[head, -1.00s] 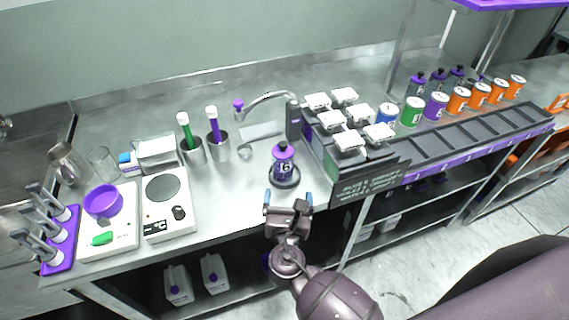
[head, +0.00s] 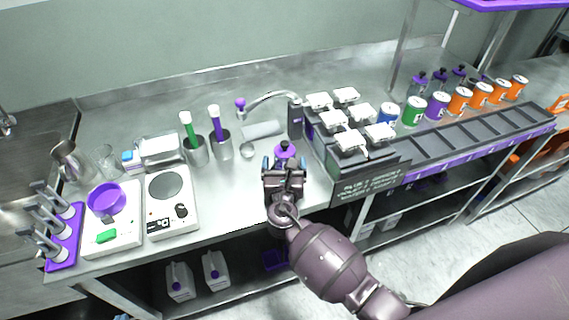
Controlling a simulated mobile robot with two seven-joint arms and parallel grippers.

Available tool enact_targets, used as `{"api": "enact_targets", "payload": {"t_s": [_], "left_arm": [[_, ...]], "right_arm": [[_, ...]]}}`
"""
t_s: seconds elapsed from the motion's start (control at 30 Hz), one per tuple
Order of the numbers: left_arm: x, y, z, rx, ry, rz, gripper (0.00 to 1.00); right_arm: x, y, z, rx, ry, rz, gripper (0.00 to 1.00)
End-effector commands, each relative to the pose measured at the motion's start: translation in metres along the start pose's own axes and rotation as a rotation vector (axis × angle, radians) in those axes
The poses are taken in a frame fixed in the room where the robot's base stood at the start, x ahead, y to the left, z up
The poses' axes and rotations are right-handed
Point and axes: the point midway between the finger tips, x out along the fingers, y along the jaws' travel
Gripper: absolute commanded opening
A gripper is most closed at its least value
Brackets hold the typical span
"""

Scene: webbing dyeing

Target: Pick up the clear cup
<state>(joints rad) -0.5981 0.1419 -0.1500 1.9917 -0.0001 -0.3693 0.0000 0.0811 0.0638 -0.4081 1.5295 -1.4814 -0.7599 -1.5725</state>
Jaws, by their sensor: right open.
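The clear cup (head: 106,160) stands upright at the back left of the steel counter, between a metal pitcher and a small white box with a blue part. My right gripper (head: 283,163) is far to its right, at the counter's front middle. Its blue-tipped fingers are apart, one on each side of a purple-capped bottle (head: 285,150) in this view. The gripper hides the bottle's lower part, and I cannot tell whether it touches it. My left gripper is not clearly seen.
A purple rack (head: 64,246), a scale with a purple bowl (head: 104,200) and a hot plate (head: 168,186) stand in front of the cup. The metal pitcher (head: 66,158) is close on its left. Tumblers with green and purple tools (head: 220,148) stand to its right.

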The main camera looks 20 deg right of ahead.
Motion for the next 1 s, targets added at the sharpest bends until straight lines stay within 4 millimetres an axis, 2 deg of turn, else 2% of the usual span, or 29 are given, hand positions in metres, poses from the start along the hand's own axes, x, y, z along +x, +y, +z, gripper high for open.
{"api": "enact_targets", "payload": {"t_s": [0.1, 0.37, 0.77, 1.0], "left_arm": [[-0.0008, -0.0001, 0.0016, 0.000, -0.003, 0.000, 0.00], [-0.0024, -0.0003, 0.0051, -0.001, -0.010, -0.001, 0.00], [-0.0014, -0.0003, 0.0038, -0.001, -0.007, -0.001, 0.00], [-0.0001, -0.0001, 0.0008, 0.000, -0.002, 0.000, 0.00]], "right_arm": [[0.0092, 0.0002, -0.0006, 0.000, 0.000, 0.001, 0.90], [0.0109, -0.0002, -0.0009, 0.000, 0.001, 0.001, 0.90], [0.0107, -0.0003, -0.0009, 0.000, 0.001, 0.000, 0.31], [0.0108, 0.0000, 0.0008, 0.001, 0.000, 0.001, 0.31]]}}
